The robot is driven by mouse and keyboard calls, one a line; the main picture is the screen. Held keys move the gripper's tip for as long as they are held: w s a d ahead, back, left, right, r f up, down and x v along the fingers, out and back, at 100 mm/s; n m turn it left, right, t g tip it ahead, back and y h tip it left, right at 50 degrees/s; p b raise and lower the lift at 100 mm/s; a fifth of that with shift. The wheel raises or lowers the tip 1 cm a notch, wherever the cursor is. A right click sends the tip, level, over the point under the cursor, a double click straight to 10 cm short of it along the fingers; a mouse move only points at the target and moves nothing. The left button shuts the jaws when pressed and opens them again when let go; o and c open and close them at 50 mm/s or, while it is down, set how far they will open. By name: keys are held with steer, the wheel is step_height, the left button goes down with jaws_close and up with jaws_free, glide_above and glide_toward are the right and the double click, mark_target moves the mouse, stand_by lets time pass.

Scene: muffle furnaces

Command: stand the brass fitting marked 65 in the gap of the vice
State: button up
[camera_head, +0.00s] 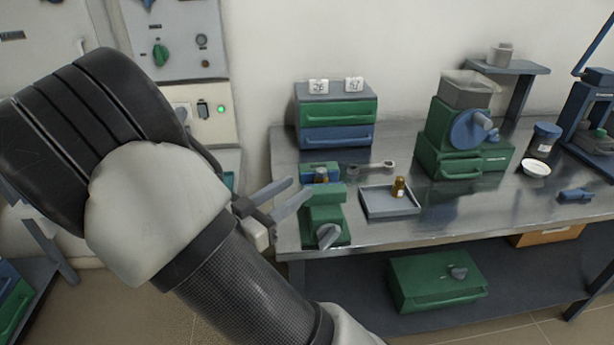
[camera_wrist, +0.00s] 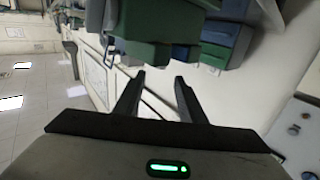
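The green vice (camera_head: 325,212) stands at the front left of the metal bench, with a grey handle at its near end. A small brass-coloured piece (camera_head: 321,174) shows upright at its gap, between the jaws. Another small brass fitting (camera_head: 399,187) with a pale label stands in the shallow grey tray (camera_head: 391,204) right of the vice. I cannot read a number on either piece. My gripper (camera_head: 300,188) is open, just left of the vice. The wrist view shows its two fingers (camera_wrist: 160,76) apart with nothing between them, and green and blue blocks beyond.
A spanner (camera_head: 370,166) lies behind the tray. Green and blue drawers (camera_head: 337,122) with two number cards on top stand at the back left. A green machine with a blue wheel (camera_head: 462,140) stands further right. A white dish (camera_head: 536,168) sits beyond it. Bench front is clear right of the tray.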

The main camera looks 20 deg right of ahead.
steer(key=w+a+r+n+t+y, duration=0.3)
steer(key=w+a+t+y, duration=0.1)
steer(key=w+a+y, duration=0.5)
steer(key=s+a+r+n+y, duration=0.35)
steer(key=a+r+y, duration=0.2)
steer(key=y, duration=0.25)
steer(key=s+r+n+g+y, duration=0.2)
steer(key=s+r+n+y, duration=0.15)
steer(key=s, duration=0.55)
steer(key=s+d+f+n+g+h, duration=0.1)
steer(key=s+d, duration=0.3)
steer(key=s, duration=0.4)
steer(key=s+d+f+n+g+h, duration=0.1)
steer(key=s+d+n+g+h, duration=0.1)
steer(key=s+d, duration=0.3)
steer(key=s+h, duration=0.1)
steer(key=s, duration=0.1)
steer(key=shift+s+f+g+p, duration=0.2)
steer(key=shift+s+g+p, duration=0.1)
steer(key=shift+s+g, duration=0.1)
